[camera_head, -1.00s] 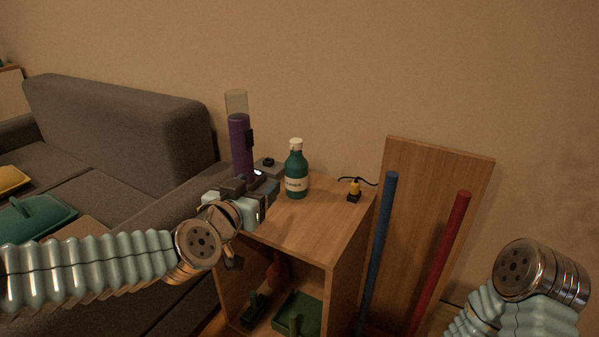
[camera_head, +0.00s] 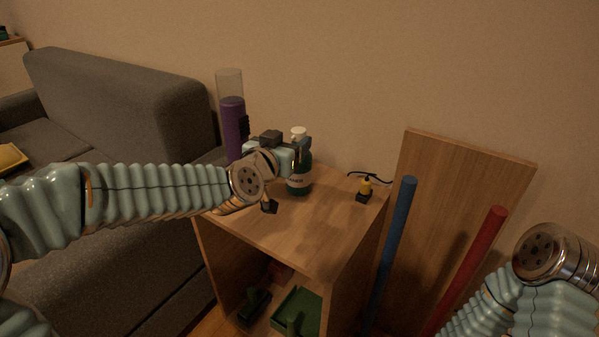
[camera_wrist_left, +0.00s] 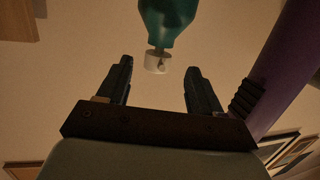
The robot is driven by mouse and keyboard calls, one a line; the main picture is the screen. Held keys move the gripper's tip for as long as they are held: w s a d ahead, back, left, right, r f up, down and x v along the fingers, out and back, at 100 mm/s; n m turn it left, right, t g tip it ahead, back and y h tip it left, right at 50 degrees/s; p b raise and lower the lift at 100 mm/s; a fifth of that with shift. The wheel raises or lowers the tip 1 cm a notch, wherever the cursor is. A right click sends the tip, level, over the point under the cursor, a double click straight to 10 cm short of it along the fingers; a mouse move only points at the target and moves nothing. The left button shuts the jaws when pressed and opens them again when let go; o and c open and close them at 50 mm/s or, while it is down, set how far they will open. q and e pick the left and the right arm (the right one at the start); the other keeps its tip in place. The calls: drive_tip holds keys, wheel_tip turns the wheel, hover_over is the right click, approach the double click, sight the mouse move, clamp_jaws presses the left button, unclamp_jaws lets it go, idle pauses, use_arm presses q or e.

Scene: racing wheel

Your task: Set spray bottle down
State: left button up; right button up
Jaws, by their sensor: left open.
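The green bottle (camera_head: 300,182) with a white cap and a pale label stands upright on the wooden cabinet, partly hidden by my left gripper (camera_head: 292,152). I cannot see a spray trigger on it. In the left wrist view the bottle (camera_wrist_left: 168,18) shows upside down, its white cap (camera_wrist_left: 157,62) in line with the gap between the fingertips. My left gripper (camera_wrist_left: 160,66) is open with nothing between its fingers; whether they touch the bottle is unclear. My right wrist shows at the lower right, but its gripper is out of view.
A tall purple cylinder with a clear top (camera_head: 233,125) stands left of the bottle, close to my left gripper. A small yellow and black item (camera_head: 365,188) with a cable sits right. Bare cabinet top (camera_head: 305,225) lies in front. Blue (camera_head: 395,235) and red (camera_head: 470,262) poles lean beside it.

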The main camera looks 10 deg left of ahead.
sight(295, 141)
use_arm(q)
drive_tip(key=shift+x, duration=0.95)
drive_tip(key=x, duration=0.2)
drive_tip(key=b+x, duration=0.1)
drive_tip(key=x, duration=0.1)
drive_tip(key=shift+w+d+f, duration=0.15)
drive_tip(key=shift+w+f, duration=0.05)
drive_tip(key=shift+f, duration=0.25)
drive_tip(key=shift+w+d, duration=0.1)
drive_tip(key=shift+w, duration=0.2)
drive_tip(key=shift+c, duration=0.3)
clamp_jaws()
